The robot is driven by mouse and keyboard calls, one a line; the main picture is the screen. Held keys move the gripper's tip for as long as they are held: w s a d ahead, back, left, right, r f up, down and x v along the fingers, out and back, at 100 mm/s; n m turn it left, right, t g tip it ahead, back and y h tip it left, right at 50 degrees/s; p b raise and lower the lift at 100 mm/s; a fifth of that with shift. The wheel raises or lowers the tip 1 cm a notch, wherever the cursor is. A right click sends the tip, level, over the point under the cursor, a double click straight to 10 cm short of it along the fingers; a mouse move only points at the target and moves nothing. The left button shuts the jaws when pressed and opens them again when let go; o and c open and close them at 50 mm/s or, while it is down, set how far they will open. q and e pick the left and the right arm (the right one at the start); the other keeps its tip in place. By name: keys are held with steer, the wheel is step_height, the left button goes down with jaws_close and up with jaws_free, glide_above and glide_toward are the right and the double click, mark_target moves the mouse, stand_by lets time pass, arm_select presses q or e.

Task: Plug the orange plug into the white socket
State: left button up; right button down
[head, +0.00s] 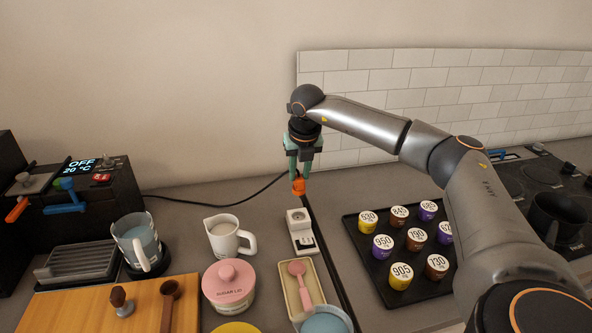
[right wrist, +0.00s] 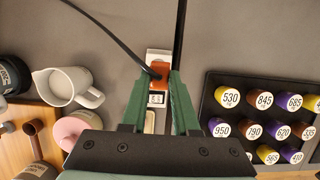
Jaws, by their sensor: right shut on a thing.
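The orange plug (head: 298,186) is held between the green fingers of my right gripper (head: 301,172), above the counter. A black cord runs from it to the left. The white socket (head: 298,218) is on a white block on the counter, just below and nearer than the plug in the head view. In the right wrist view the plug (right wrist: 159,76) overlaps the white socket block (right wrist: 157,54), with part of the block showing beyond and in front of it. The plug looks apart from the socket in the head view. My left gripper is not in view.
A black tray (head: 352,222) of numbered capsules stands to the right. A white pitcher (head: 222,238), a pink sugar jar (head: 229,291) and a small tray with a pink spoon (head: 299,281) are near. A dark strip runs beside the socket block. A coffee machine (head: 105,209) is at left.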

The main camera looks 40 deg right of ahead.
mark_target(299, 189)
stand_by(0.3)
step_height(299, 189, down, 5)
steer(key=b, duration=0.3)
steer(key=shift+f+b, duration=0.15)
steer(key=shift+b, duration=0.15)
steer(key=shift+f, duration=0.15)
stand_by(0.9)
steer(key=shift+f+b, duration=1.05)
steer(key=shift+f, duration=0.9)
steer(key=c, duration=0.6)
jaws_free()
